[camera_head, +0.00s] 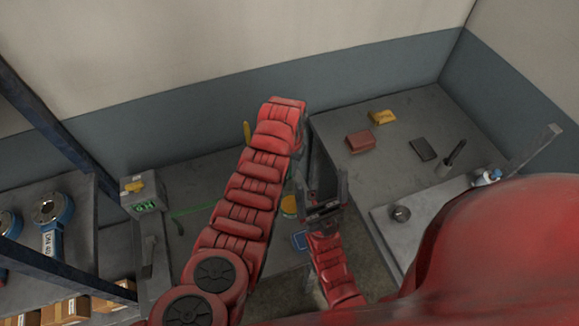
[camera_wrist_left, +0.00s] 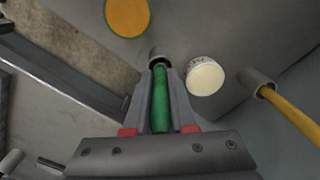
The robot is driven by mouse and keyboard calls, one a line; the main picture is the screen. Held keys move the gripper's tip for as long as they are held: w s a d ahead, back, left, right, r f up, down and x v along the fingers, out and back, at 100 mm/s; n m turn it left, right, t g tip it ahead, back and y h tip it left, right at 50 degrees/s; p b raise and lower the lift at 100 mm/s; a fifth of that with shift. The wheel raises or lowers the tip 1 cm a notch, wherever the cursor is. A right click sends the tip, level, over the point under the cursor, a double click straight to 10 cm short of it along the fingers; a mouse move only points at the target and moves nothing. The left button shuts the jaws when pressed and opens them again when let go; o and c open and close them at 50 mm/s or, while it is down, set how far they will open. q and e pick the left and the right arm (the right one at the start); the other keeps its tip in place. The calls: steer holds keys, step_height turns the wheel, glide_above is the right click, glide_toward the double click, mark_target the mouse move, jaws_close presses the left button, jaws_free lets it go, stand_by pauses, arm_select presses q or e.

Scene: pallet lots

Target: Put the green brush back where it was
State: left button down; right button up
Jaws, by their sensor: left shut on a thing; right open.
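In the left wrist view, my left gripper (camera_wrist_left: 160,78) is shut on the green brush (camera_wrist_left: 160,105), gripping it lengthwise between its fingers. A short grey round holder (camera_wrist_left: 159,53) shows at the brush's far end. I cannot tell whether the brush is inside it or only in line with it. In the head view, my own left arm hides the left gripper and the green brush. My right gripper (camera_head: 323,190) is open and empty in the middle of the head view, apart from the brush.
A yellow-handled tool (camera_wrist_left: 290,115) stands in a similar holder (camera_wrist_left: 257,81). A white-topped round container (camera_wrist_left: 206,77) is beside the brush. An orange disc (camera_wrist_left: 128,16) lies nearby. Red (camera_head: 360,141), yellow (camera_head: 382,117) and black (camera_head: 423,149) blocks lie on the right bench.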

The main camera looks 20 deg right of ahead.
arm_select(q)
steer(key=c, duration=0.8)
jaws_free()
steer(key=shift+f, duration=0.15)
steer(key=shift+o, duration=0.2)
steer(key=shift+r, duration=0.25)
steer(key=shift+w+r, duration=0.1)
step_height(320, 180, up, 5)
steer(key=shift+r+b, duration=0.15)
steer(key=shift+b, duration=0.95)
step_height(320, 180, up, 6)
steer(key=p, duration=0.2)
steer(key=shift+r+p, duration=0.25)
steer(key=shift+p, duration=0.05)
steer(key=shift+f, duration=0.1)
